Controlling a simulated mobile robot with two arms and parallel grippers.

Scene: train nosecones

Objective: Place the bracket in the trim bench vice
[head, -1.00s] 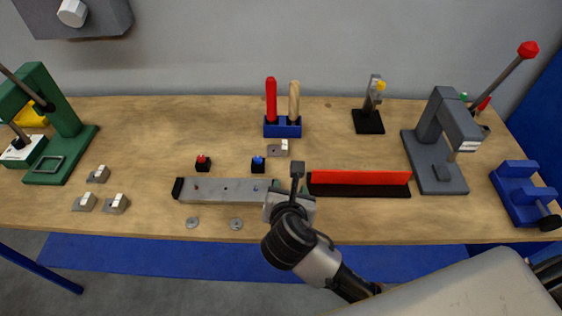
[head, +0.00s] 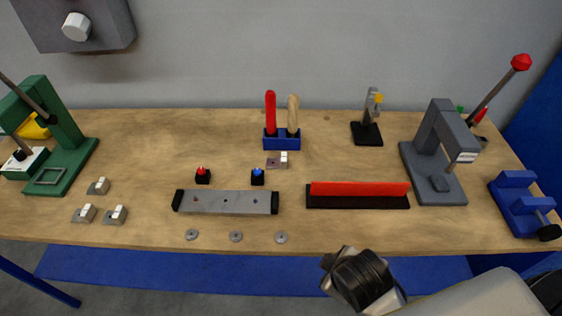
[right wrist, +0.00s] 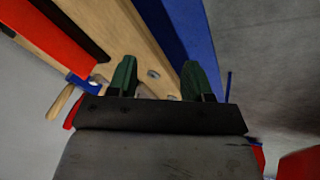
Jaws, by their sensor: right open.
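Small grey metal brackets with pale raised blocks lie on the bench: one (head: 277,161) in front of the tool holder, and three at the left (head: 98,186) (head: 84,214) (head: 115,215). I cannot tell which one the task means. A blue vice (head: 518,203) with a black-ended screw stands at the bench's right end; nothing shows in its jaws. My right gripper (head: 334,268) is off the bench's front edge, mostly hidden by the wrist. In the right wrist view its green fingers (right wrist: 160,75) are apart with nothing held between them. My left gripper is out of view.
A grey bar (head: 227,202) lies mid-bench with several washers (head: 236,236) before it. A red strip on a black base (head: 359,190), a grey press (head: 437,155) and a green press (head: 62,145) stand around. The tool holder (head: 282,141) is behind. Bare wood lies left of centre.

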